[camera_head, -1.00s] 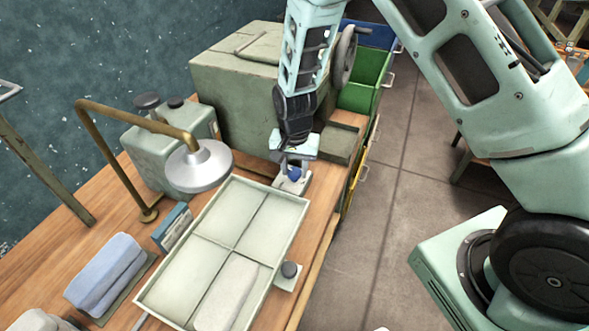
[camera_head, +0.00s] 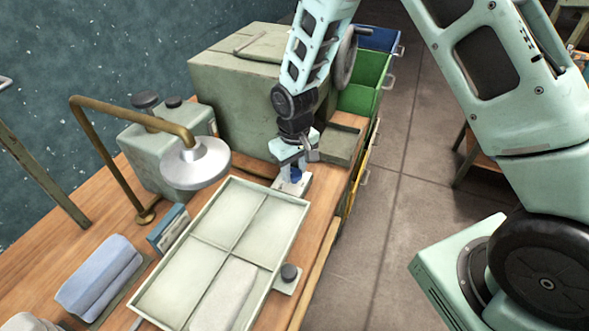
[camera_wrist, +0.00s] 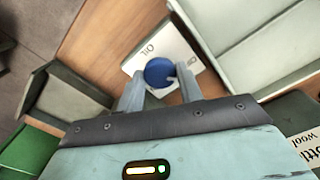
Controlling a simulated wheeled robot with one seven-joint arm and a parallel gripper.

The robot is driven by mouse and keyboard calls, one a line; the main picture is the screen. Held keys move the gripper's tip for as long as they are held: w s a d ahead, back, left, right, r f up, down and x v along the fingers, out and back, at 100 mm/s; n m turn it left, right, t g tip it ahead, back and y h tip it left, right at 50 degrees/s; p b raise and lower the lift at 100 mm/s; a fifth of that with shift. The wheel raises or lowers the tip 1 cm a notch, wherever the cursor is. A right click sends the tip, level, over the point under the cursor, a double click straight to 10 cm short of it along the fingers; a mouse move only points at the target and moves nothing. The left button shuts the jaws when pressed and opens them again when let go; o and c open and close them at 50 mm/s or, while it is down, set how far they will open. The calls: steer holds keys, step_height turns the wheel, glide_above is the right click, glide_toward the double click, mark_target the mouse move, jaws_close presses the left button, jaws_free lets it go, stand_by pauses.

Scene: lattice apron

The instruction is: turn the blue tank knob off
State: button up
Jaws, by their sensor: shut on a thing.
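The blue tank knob (camera_wrist: 159,72) is a round blue knob on a pale plate (camera_wrist: 139,55) lettered around it, partly readable as "ON". In the head view the knob (camera_head: 295,177) shows small beneath my gripper, beyond the far end of the divided tray. My gripper (camera_wrist: 160,83) points down at it, with one finger on each side, shut on the knob. In the head view my gripper (camera_head: 293,171) hides part of the knob and plate. I cannot tell from these frames which marking the knob points to.
A pale divided tray (camera_head: 222,179) lies close to the plate. A dark knob (camera_head: 289,271) sits at its right side. A large grey-green box (camera_head: 240,82) stands behind, with a small open bin (camera_head: 341,146) beside it. A brass-armed lamp-like head (camera_head: 195,165) overhangs the left.

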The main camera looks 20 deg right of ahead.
mark_target(295, 173)
steer(key=shift+r+n, duration=0.1)
steer(key=shift+n, duration=0.5)
steer(key=o, duration=1)
steer(key=shift+r, duration=0.1)
step_height(295, 173, up, 17)
steer(key=b, duration=0.2)
